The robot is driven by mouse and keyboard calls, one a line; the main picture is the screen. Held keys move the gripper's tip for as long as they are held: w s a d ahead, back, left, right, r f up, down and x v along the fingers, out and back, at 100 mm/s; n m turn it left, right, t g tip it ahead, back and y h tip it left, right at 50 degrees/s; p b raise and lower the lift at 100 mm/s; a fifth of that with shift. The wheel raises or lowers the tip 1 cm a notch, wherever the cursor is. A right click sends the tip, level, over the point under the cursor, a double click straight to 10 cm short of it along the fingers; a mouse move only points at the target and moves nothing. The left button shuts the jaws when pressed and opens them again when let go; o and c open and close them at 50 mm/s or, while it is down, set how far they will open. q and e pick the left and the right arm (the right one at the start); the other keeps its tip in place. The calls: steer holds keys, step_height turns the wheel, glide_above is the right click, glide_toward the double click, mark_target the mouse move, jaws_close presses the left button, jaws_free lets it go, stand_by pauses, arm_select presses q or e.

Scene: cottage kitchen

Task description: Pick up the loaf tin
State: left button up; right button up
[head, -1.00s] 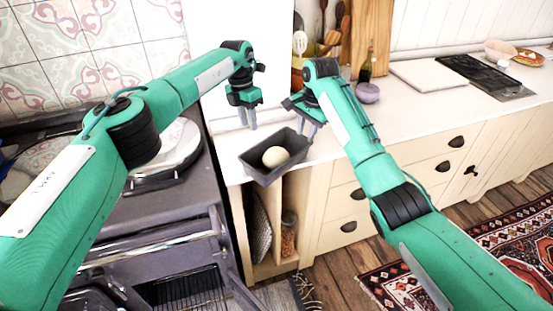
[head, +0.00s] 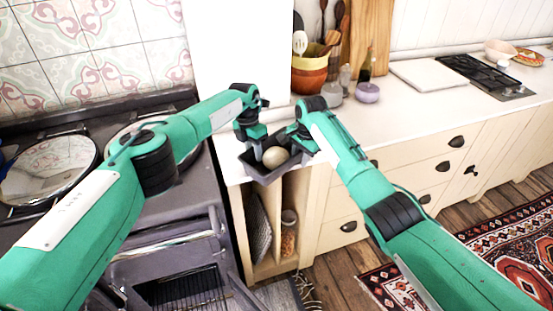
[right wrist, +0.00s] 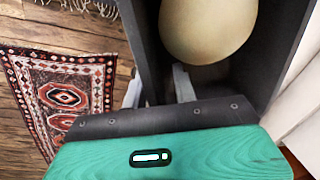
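The dark grey loaf tin (head: 283,172) sits at the left front corner of the pale worktop. A round pale ball-like thing (head: 276,157) lies in it. My left gripper (head: 257,152) is at the tin's left end, with a finger reaching down there; its finger gap is hard to see. My right gripper (head: 304,149) is at the tin's right end. In the right wrist view the right gripper (right wrist: 158,88) is open, one finger inside the tin (right wrist: 287,40) and one outside, with the wall between them. The ball (right wrist: 208,25) is just beyond the inner finger.
The dark stove (head: 185,205) with round lids stands at the left. A utensil pot (head: 309,75), small bottles and a lilac jar (head: 367,93) stand behind the tin. A white wall (head: 237,45) rises behind the left gripper. The worktop to the right has free room.

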arm_select(q)
jaws_close()
arm_select(e)
jaws_close()
arm_select(q)
steer(key=shift+d, duration=0.1)
steer(key=shift+d+r, duration=0.1)
steer(key=shift+r, duration=0.05)
arm_select(e)
steer(key=shift+a+r, duration=0.15)
